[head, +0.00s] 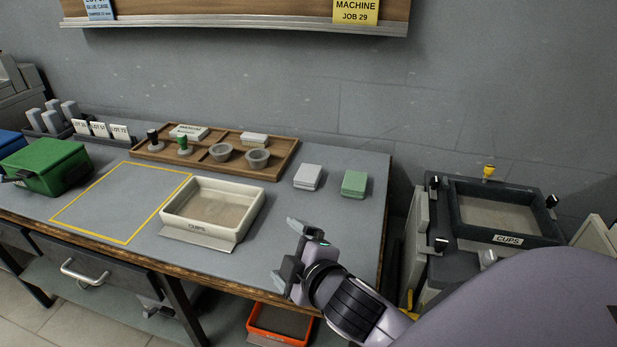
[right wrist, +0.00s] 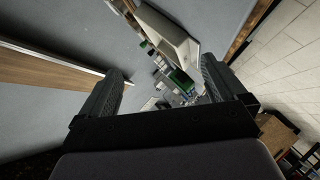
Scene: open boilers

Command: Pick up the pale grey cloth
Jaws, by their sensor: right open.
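The pale grey cloth (head: 308,176) is a small folded pad lying flat on the grey bench top, right of the wooden tray. A green folded cloth (head: 354,184) lies just to its right, with a narrow gap between them. My right gripper (head: 288,251) is open and empty over the front right of the bench, nearer to me than the pale grey cloth and apart from it. Its two fingers also show in the right wrist view (right wrist: 160,92), where I cannot make out the cloth. My left gripper is not in view.
A cream tray marked CUPS (head: 172,222) stands left of my right gripper. Behind it is a wooden tray (head: 150,152) with stamps and small bowls. A green case (head: 45,165) is at left. A dark machine (head: 455,228) stands beyond the bench's right edge. Bench around the cloths is clear.

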